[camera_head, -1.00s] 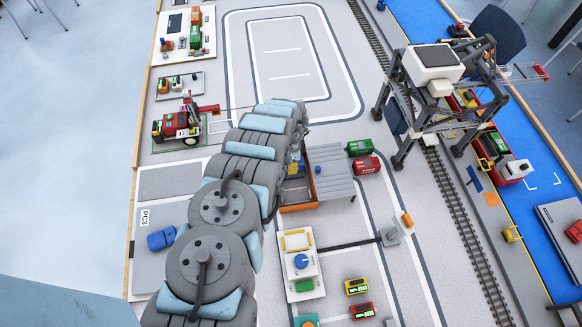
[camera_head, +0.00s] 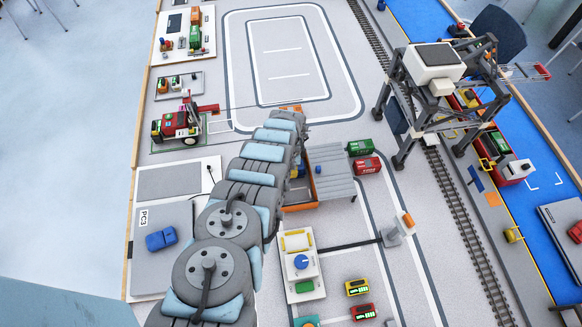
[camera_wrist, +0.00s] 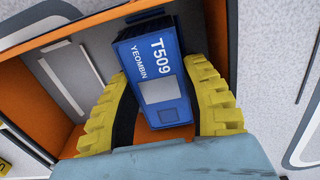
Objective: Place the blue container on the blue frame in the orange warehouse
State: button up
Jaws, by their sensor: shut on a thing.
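In the wrist view the blue container (camera_wrist: 153,60), marked T509 YEOMBIN and with a grey panel, sits between the yellow fingers of my gripper (camera_wrist: 160,85), which is shut on it. Behind it is the orange interior of the orange warehouse (camera_wrist: 28,90). Whether the container touches anything there, I cannot tell. In the head view the warehouse has a grey slatted roof (camera_head: 331,172) and an orange edge. My arm covers its left side and hides my gripper. I cannot make out the blue frame in either view.
Green (camera_head: 359,147) and red (camera_head: 367,166) containers stand right of the warehouse. A white board (camera_head: 303,268) with small parts lies in front of it. A blue block (camera_head: 161,239) sits on a grey panel at left. A gantry crane (camera_head: 434,62) stands over the rails.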

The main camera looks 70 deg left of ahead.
jog(key=shift+f, duration=0.15)
jog(key=o, duration=1.1)
jog(key=shift+o, duration=0.2)
notch_tip(320, 180, up, 12)
jog(key=p, duration=1)
jog(key=shift+p, duration=0.35)
